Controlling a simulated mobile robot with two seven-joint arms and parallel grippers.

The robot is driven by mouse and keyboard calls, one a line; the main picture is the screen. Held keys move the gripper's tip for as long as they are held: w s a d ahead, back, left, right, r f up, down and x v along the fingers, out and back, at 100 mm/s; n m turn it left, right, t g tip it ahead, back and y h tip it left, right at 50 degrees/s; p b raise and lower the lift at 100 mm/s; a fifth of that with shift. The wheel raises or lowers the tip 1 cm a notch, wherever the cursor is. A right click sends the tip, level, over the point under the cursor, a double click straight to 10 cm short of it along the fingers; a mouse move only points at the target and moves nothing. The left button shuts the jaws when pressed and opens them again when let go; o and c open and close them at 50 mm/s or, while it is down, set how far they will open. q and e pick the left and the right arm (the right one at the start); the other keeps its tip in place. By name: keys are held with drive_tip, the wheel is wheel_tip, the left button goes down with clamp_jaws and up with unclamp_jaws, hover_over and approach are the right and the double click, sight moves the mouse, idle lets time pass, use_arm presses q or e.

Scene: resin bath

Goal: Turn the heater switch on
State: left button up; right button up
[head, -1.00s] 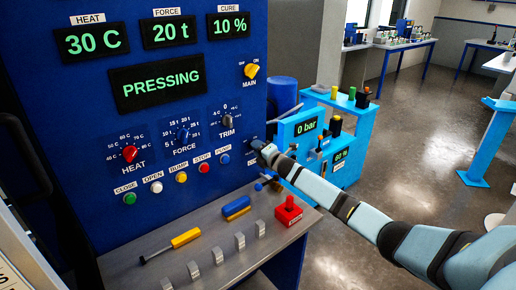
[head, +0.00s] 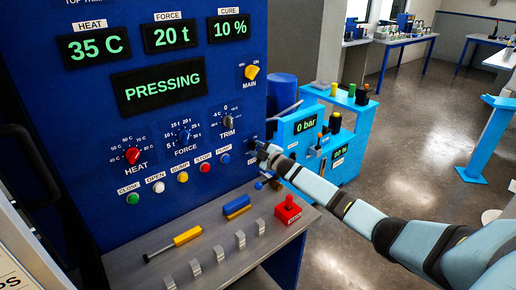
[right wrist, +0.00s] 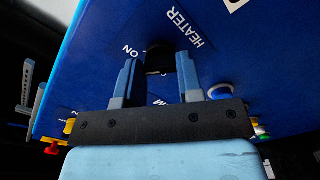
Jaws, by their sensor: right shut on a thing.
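The heater switch (right wrist: 158,58) is a dark knob on the blue panel in the right wrist view, beside the label HEATER and an ON mark. Which way the knob points is hard to tell. My left gripper is not in view.
The panel has a HEAT display (head: 95,46) reading 35 C, a red HEAT knob (head: 132,156) and a yellow MAIN switch (head: 251,72). A light-blue stand (head: 345,150) is just right.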

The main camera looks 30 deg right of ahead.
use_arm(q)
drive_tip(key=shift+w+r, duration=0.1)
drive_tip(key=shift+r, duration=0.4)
use_arm(e)
drive_tip(key=shift+m, duration=1)
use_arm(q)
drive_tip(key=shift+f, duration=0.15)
use_arm(e)
drive_tip(key=o, duration=0.9)
drive_tip(key=shift+o, duration=0.2)
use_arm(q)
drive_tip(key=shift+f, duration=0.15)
use_arm(e)
drive_tip(key=s+d, duration=0.1)
drive_tip(key=s, duration=1.3)
drive_tip(key=shift+f, duration=0.1)
